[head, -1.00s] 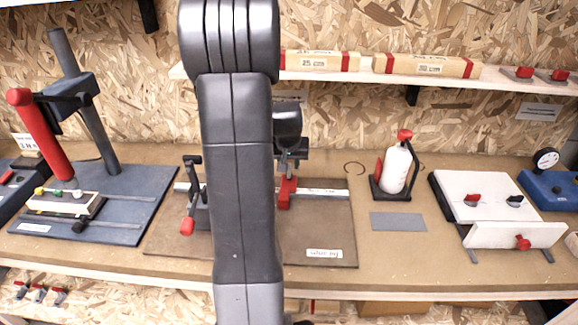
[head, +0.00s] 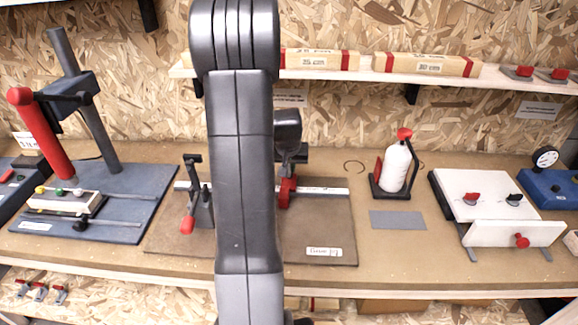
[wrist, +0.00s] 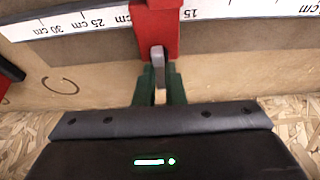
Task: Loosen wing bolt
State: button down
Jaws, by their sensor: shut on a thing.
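The wing bolt (wrist: 157,56) shows as a small grey piece at the front of the red stop block (wrist: 163,25) in the wrist view. My gripper (wrist: 159,88) has green fingers, one on each side of the bolt, and it is shut on it. The red stop block stands against the white ruler (wrist: 245,9) with cm marks. In the head view the block (head: 287,195) is on the ruler (head: 325,190), and my gripper is just above it; the bolt itself is too small to make out there.
My arm hides the middle of the brown board. A black clamp with a red handle (head: 187,225) stands left of it. A white bottle (head: 396,168) in a holder and a grey plate (head: 397,220) are to the right. A shelf (head: 365,75) runs behind, above the bench.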

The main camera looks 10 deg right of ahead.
jog(key=shift+n, duration=0.4)
jog(key=shift+d+f+n+y+b, duration=0.1)
jog(key=shift+n+y+b, duration=0.45)
jog(key=shift+n, duration=0.45)
jog(key=shift+d+f+n+y+b, duration=0.15)
jog(key=shift+n+y+b, duration=0.3)
jog(key=shift+n+b, duration=0.75)
jog(key=n+b, duration=0.2)
jog(key=n+y+b, duration=0.1)
jog(key=n, duration=0.1)
jog(key=shift+n+y+b, duration=0.3)
jog(key=shift+b, duration=0.1)
jog(key=n+g+b, duration=0.1)
jog(key=n, duration=0.1)
jog(key=n+y, duration=0.1)
jog(key=n, duration=0.2)
jog(key=shift+w+d+g+y+b, duration=0.1)
jog(key=shift+w+g+y+b, duration=0.05)
jog(key=shift+g+y+b, duration=0.2)
jog(key=shift+n+g+y, duration=0.25)
jog(key=shift+n+g, duration=0.7)
jog(key=shift+n, duration=1.45)
